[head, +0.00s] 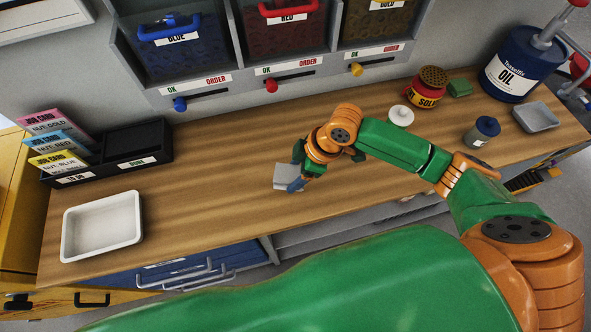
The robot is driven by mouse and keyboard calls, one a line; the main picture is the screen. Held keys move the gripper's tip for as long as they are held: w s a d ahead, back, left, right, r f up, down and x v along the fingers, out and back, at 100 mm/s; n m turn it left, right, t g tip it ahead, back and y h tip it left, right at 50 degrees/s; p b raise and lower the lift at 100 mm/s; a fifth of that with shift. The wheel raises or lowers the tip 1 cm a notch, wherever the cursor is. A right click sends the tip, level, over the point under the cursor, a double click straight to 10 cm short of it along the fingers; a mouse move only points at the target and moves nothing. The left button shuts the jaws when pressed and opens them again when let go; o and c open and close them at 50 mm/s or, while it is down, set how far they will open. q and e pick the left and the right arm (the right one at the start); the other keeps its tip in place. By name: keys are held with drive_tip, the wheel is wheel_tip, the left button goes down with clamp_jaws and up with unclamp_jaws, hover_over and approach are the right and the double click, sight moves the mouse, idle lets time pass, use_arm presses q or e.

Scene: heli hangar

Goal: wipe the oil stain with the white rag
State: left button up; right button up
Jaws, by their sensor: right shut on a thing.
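My right gripper (296,183) is low over the middle of the wooden workbench, with its arm coming in from the right. It is shut on a small light grey-white piece, which looks like the white rag (286,173). The rag is at or just above the bench top; I cannot tell whether it touches. The fingers cover part of it. No oil stain shows on the visible wood; anything under the rag and gripper is hidden. My left gripper is not in view.
A white tray (102,226) and a black card holder (135,163) stand at left. A white lid (401,115), red solvent can (425,92), green sponge (459,88), blue pot (483,132), oil can (517,68) and grey dish (536,117) stand at right. Bins hang behind.

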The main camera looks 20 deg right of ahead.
drive_tip(key=shift+w+r+p, duration=0.1)
drive_tip(key=shift+r+p, duration=0.3)
drive_tip(key=shift+r, duration=0.85)
drive_tip(key=shift+f, duration=0.1)
